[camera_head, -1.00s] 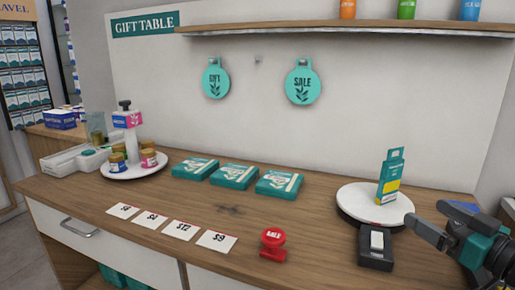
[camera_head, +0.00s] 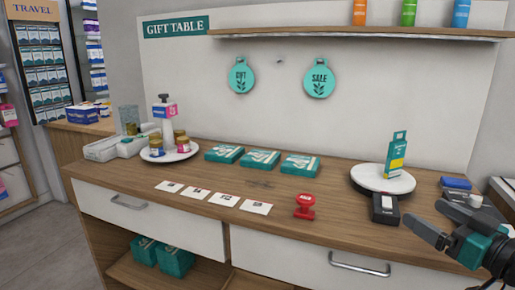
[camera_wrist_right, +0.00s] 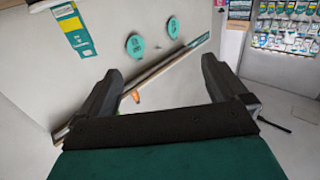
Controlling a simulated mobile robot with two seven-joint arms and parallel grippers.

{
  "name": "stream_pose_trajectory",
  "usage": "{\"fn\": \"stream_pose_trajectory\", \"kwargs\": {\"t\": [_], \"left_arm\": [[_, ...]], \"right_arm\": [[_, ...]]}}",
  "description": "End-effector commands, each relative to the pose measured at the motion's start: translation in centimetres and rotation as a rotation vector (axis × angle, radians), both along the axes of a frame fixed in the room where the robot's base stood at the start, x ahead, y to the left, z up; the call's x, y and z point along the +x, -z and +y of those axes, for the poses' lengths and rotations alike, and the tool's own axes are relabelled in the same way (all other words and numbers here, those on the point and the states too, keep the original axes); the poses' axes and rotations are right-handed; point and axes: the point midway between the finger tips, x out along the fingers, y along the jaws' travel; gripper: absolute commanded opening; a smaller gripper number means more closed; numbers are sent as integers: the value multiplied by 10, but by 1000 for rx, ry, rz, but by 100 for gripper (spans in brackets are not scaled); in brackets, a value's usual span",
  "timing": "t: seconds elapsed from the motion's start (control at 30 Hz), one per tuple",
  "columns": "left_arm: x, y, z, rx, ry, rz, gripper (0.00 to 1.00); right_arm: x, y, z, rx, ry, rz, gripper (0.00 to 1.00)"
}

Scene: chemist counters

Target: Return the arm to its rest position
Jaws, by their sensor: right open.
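My right gripper (camera_head: 447,221) is at the lower right in the head view, in front of the counter's right end. It is open with nothing between its fingers. It also shows in the right wrist view (camera_wrist_right: 160,85), where its two fingers stand apart with the wall and shelf seen past them. My left gripper is not in view.
The wooden counter (camera_head: 130,174) holds a round white turntable (camera_head: 366,178) with a teal box (camera_head: 395,155), a black device (camera_head: 385,209), a red stamp (camera_head: 304,207), price cards (camera_head: 211,197) and several teal packs (camera_head: 260,160). A blue item (camera_head: 456,183) lies near the gripper. Floor at left is clear.

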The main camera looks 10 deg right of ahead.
Motion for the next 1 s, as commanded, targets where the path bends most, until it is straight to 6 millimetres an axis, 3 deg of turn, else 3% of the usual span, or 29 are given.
{"fn": "stream_pose_trajectory", "kwargs": {"t": [0.07,0.23,0.37,0.43,0.57,0.7,0.8,0.9,1.0], "left_arm": [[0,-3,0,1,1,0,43],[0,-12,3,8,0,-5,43],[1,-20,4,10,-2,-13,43],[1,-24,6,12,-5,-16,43],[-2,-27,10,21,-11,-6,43],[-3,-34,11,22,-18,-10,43],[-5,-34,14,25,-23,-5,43],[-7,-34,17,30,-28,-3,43],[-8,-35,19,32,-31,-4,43]], "right_arm": [[-5,10,-5,-5,19,19,100],[-35,70,-15,-53,87,130,100],[-62,123,-5,-81,122,232,100],[-77,155,9,-93,135,295,100],[-104,211,59,-109,133,417,100],[-122,251,133,-122,97,516,100],[-126,263,182,-132,66,556,100],[-127,266,216,-142,43,576,100],[-127,267,234,-150,30,583,100]]}}
